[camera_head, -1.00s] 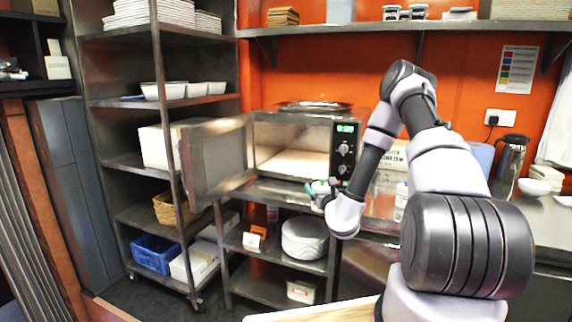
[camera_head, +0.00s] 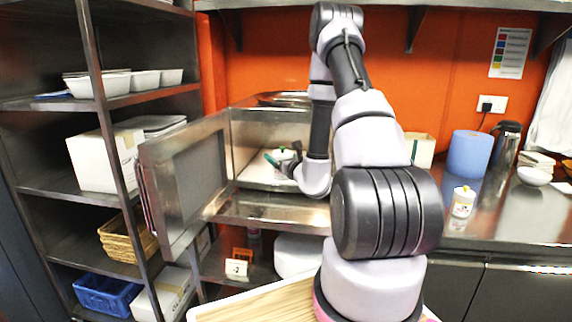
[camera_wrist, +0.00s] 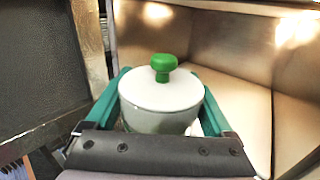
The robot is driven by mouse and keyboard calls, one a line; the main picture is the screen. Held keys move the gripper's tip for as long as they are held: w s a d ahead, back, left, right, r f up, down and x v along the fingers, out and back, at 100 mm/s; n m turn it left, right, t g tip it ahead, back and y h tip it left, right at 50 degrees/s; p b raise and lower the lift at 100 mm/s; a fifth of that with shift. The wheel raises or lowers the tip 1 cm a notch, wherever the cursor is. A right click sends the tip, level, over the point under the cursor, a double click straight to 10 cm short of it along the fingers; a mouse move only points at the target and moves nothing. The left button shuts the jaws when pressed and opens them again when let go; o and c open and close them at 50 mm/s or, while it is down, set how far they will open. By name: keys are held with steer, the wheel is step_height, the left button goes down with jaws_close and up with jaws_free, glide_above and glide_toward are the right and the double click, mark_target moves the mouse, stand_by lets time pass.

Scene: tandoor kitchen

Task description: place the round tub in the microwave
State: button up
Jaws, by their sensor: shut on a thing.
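The round tub (camera_wrist: 160,98) is white with a flat lid and a green knob. In the wrist view my gripper (camera_wrist: 161,112) has its green fingers on both sides of the tub and is shut on it. In the head view my gripper (camera_head: 280,160) is inside the open microwave (camera_head: 228,140), and the tub (camera_head: 285,153) is mostly hidden by my gripper and wrist. The microwave door (camera_head: 190,175) is swung open to the left. Whether the tub touches the microwave floor (camera_head: 262,180) cannot be told.
A wire-free steel shelf (camera_head: 130,98) with white bowls and boxes stands at the left. The steel counter (camera_head: 500,225) at the right holds a white bottle (camera_head: 463,202), a blue cylinder (camera_head: 469,154) and a flask (camera_head: 506,144). The microwave's side walls are close around my gripper.

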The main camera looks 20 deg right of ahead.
steer(key=w+d, duration=1)
steer(key=w, duration=0.4)
step_height(320, 180, down, 7)
steer(key=shift+w+a+r, duration=0.1)
steer(key=shift+r, duration=0.1)
steer(key=shift+w+f, duration=0.15)
steer(key=shift+w, duration=0.05)
steer(key=shift+f, duration=0.15)
steer(key=o, duration=1.4)
